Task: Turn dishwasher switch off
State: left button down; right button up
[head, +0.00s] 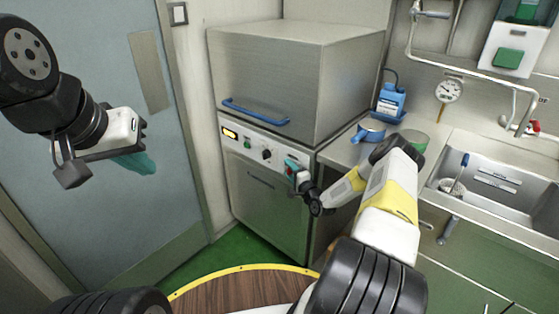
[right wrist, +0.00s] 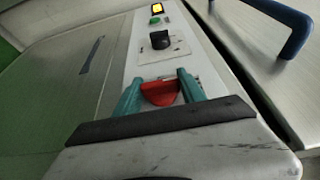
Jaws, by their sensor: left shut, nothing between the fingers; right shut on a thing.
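The dishwasher (head: 265,185) is a steel machine with a hood and a white control panel (right wrist: 148,62). The red switch (right wrist: 160,93) sits on the panel, nearest to my right wrist camera. My right gripper (head: 292,168) is at the panel's right end, its teal fingers on both sides of the red switch; the right wrist view also shows the fingers (right wrist: 158,92) closed around it. The switch handle lies across the panel. My left gripper (head: 135,162) is shut and empty in front of the grey door, away from the dishwasher.
A black knob (right wrist: 159,40), a green button (right wrist: 155,20) and a lit yellow display (head: 230,134) are along the panel. A blue hood handle (head: 255,111) is above it. A counter with a blue bottle (head: 390,101) and a sink (head: 495,185) is to the right.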

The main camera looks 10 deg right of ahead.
jog(key=shift+g, duration=0.3)
jog(key=g, duration=0.2)
jog(key=n+g+h, duration=0.1)
jog(key=shift+r+n+g+h, duration=0.1)
jog(key=shift+n+g+h, duration=0.2)
jog(key=shift+g, duration=0.1)
jog(key=g+h, duration=0.1)
jog(key=n+g+h, duration=0.1)
jog(key=g, duration=0.1)
jog(key=shift+a+g, duration=0.2)
jog(key=shift+g, duration=0.1)
jog(key=n+g+h, duration=0.1)
jog(key=g+h, duration=0.1)
jog(key=g, duration=0.1)
jog(key=shift+w+g, duration=0.1)
jog(key=shift+g, duration=0.2)
jog(key=shift+d+n+g+h, duration=0.15)
jog(key=shift+n+g+h, duration=0.25)
jog(key=shift+g+h, duration=1)
jog(key=o, duration=1.4)
jog(key=shift+c, duration=0.2)
